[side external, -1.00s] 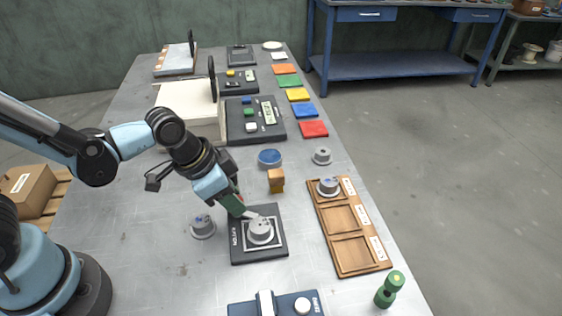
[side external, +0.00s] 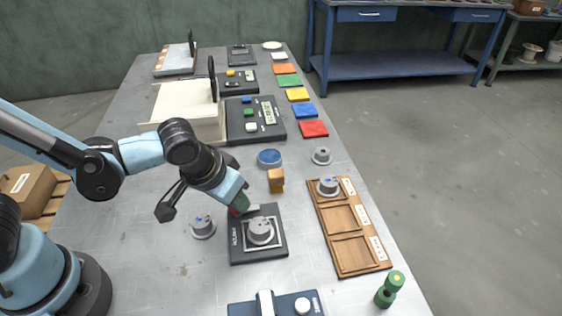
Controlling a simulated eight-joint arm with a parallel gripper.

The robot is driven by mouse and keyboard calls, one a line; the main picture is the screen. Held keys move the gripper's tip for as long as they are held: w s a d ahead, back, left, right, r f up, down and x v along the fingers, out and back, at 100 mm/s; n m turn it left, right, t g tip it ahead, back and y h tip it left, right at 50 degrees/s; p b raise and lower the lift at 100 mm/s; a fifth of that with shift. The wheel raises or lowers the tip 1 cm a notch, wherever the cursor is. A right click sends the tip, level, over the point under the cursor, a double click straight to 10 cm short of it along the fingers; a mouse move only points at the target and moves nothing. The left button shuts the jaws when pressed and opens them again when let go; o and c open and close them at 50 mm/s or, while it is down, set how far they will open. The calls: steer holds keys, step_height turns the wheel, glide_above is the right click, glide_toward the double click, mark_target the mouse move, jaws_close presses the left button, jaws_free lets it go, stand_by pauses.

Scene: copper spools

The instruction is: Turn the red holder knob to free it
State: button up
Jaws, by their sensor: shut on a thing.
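The black holder plate (side external: 236,249) lies on the grey table with a grey metal spool (side external: 260,231) seated in its square frame. My gripper (side external: 242,210) is tilted down at the holder's far left corner. A small patch of red, the holder knob (side external: 233,211), shows at the fingers. My gripper is shut on this knob, which is mostly hidden by the fingers.
A loose spool (side external: 203,226) stands left of the holder. An orange block (side external: 276,181) and a blue round tin (side external: 269,158) stand behind it. A wooden tray (side external: 347,274) with one spool (side external: 328,187) lies to the right. A blue device (side external: 245,309) and a green dumbbell-shaped object (side external: 389,290) are in front.

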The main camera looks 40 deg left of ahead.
stand_by(0.3)
steer(key=o, duration=1)
steer(key=shift+o, duration=0.2)
steer(key=v, duration=1.2)
steer(key=w+a+t, duration=0.2)
steer(key=a, duration=0.9)
steer(key=shift+w+a+f+t, duration=0.3)
steer(key=shift+w+a+f, duration=0.05)
steer(key=shift+w+f, duration=0.1)
